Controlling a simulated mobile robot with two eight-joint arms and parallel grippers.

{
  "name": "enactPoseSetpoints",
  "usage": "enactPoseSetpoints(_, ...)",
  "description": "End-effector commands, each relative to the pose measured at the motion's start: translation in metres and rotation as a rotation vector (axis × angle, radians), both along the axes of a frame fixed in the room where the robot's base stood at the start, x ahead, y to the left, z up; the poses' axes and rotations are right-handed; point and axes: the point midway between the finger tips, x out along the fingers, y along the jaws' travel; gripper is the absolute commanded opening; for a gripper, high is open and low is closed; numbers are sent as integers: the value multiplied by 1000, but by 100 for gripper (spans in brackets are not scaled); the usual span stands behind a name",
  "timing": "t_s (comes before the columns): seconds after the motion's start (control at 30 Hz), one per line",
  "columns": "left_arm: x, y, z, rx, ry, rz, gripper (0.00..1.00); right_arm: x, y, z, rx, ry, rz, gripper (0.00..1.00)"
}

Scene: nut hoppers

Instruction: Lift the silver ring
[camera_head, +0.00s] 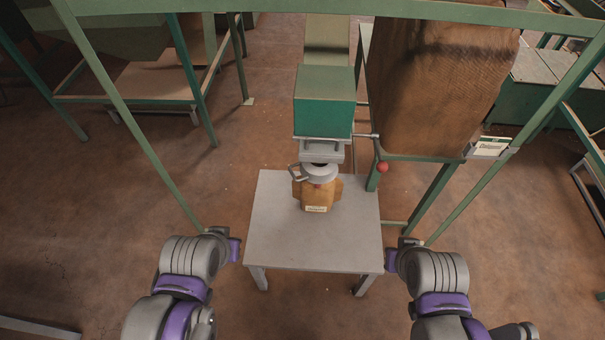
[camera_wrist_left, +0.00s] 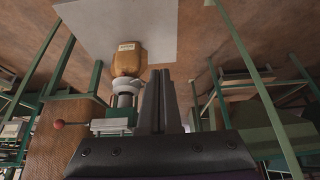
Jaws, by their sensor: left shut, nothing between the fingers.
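A silver ring (camera_head: 321,173) with a side handle sits around the neck of a tan sack (camera_head: 318,196), just under the grey spout of a green hopper head. The sack stands upright on a grey table (camera_head: 275,225) and has a small label. In the left wrist view, which looks inverted, the ring (camera_wrist_left: 127,85) shows beside the fingers, between sack and spout. My left gripper (camera_wrist_left: 159,73) is shut and empty; in the head view its arm ends near the table's left edge. My right arm ends near the table's right edge, its fingers not clearly visible.
A green box (camera_head: 324,100) sits above the spout. A red-knobbed lever (camera_head: 382,167) sticks out to its right. A big brown sack-like bulk (camera_head: 440,80) hangs at the right. Green frame posts slant down on both sides of the table. The tabletop around the sack is clear.

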Motion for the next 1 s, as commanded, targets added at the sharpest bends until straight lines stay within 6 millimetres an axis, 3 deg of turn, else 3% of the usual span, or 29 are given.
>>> enactPoseSetpoints(0.03,0,0,0,0,0,0,0,0,0,0,0,0,0,0)
enactPoseSetpoints(0.17,0,-3,-6,-22,9,4,23,-3,0,-7,0,6,0,0)
enactPoseSetpoints(0.27,5,-14,-26,-101,32,19,41,-13,0,-30,0,24,0,0)
enactPoseSetpoints(0.37,22,-32,-55,-245,56,44,45,-24,0,-64,0,45,0,0)
enactPoseSetpoints(0.5,64,-60,-92,-496,67,85,45,-34,0,-109,0,64,0,0)
enactPoseSetpoints(0.7,138,-81,-134,-855,28,133,45,-39,0,-164,0,82,0,0)
enactPoseSetpoints(0.83,188,-78,-165,-1086,-25,161,45,-40,0,-202,0,94,0,0)
enactPoseSetpoints(1.0,244,-56,-209,-1359,-119,191,45,-37,0,-250,0,111,0,0)
